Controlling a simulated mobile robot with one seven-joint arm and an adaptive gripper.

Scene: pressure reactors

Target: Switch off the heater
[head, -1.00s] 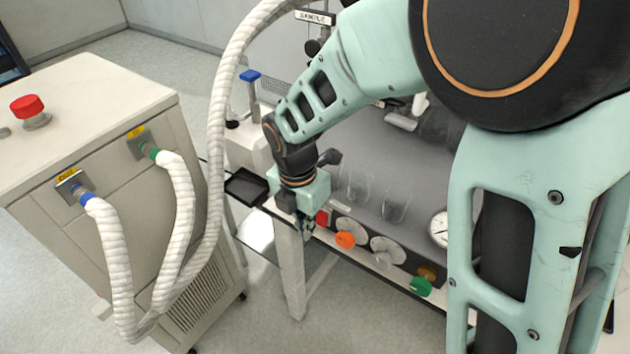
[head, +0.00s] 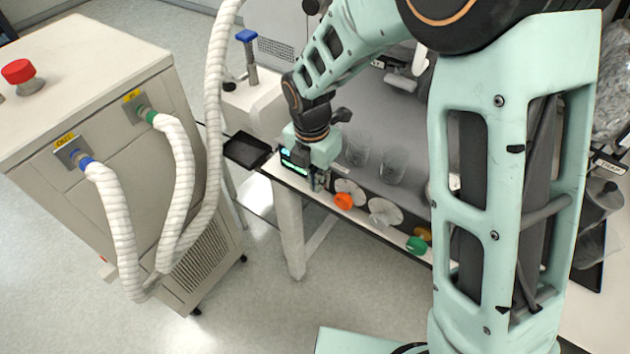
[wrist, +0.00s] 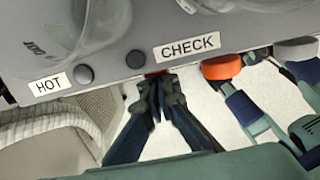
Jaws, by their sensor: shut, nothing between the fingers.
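The grey-topped heater unit (head: 415,110) has a front panel with dials, an orange knob (head: 343,201) and a green knob (head: 416,245). My gripper (head: 320,184) is at the left end of this panel, left of the orange knob. In the wrist view my gripper (wrist: 158,88) has its fingers shut and empty. Its tips are at a red part (wrist: 157,73) below the CHECK label (wrist: 187,47), mostly hidden by the fingers. I cannot tell whether they touch it. The orange knob (wrist: 221,67) is to the right of the tips.
Glass beakers (head: 392,168) stand on the grey top behind the panel. A black tray (head: 248,150) lies to the left. A large cabinet (head: 90,130) with white hoses stands further left. The floor in front is clear.

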